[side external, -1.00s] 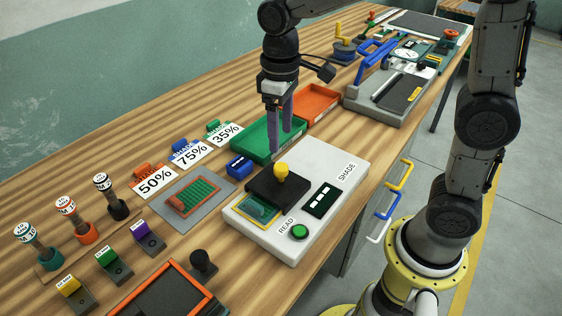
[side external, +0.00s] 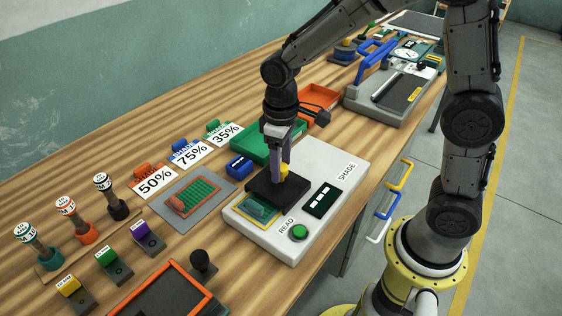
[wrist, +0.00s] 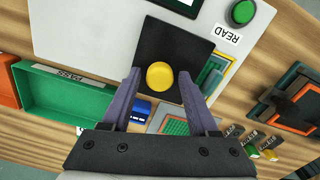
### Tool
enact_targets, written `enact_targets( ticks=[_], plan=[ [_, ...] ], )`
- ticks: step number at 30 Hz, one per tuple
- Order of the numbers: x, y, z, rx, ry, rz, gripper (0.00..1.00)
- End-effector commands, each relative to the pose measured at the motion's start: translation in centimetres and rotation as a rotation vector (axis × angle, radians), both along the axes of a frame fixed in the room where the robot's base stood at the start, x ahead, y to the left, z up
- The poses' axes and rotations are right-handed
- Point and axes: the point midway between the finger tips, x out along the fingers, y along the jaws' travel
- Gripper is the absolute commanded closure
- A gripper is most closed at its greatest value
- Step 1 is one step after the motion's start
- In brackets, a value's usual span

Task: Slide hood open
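The hood is a black flat plate (side external: 268,190) on the white shade reader (side external: 325,170), with a yellow knob (wrist: 160,75) on top. The hood partly covers a teal and yellow-edged window (side external: 255,209), which shows at its lower left in the side view. My gripper (side external: 282,177) points down at the knob. In the wrist view the two purple fingers stand apart, one on each side of the knob, with a gap visible on both sides. The gripper is open and holds nothing. In the side view the fingers partly hide the knob.
The reader also has a green READ button (side external: 299,232) and a dark display (side external: 322,200). A green tray (side external: 262,147) and an orange tray (side external: 322,100) stand behind it. A blue block (side external: 238,166) and a grey mat (side external: 190,204) with a green mesh sample lie to its left.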

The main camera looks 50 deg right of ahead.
Motion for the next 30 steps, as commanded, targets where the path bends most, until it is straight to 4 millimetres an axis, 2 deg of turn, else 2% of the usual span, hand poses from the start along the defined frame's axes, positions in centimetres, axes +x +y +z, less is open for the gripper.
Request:
enact_targets(
  ticks=[1,9,30],
  plan=[
    [0.01,0.00,0.01,0.000,0.000,0.000,0.51],
    [0.02,0.01,0.04,0.000,0.000,0.000,0.99],
    [0.03,0.03,0.08,0.000,-0.001,0.000,1.00]
  ],
)
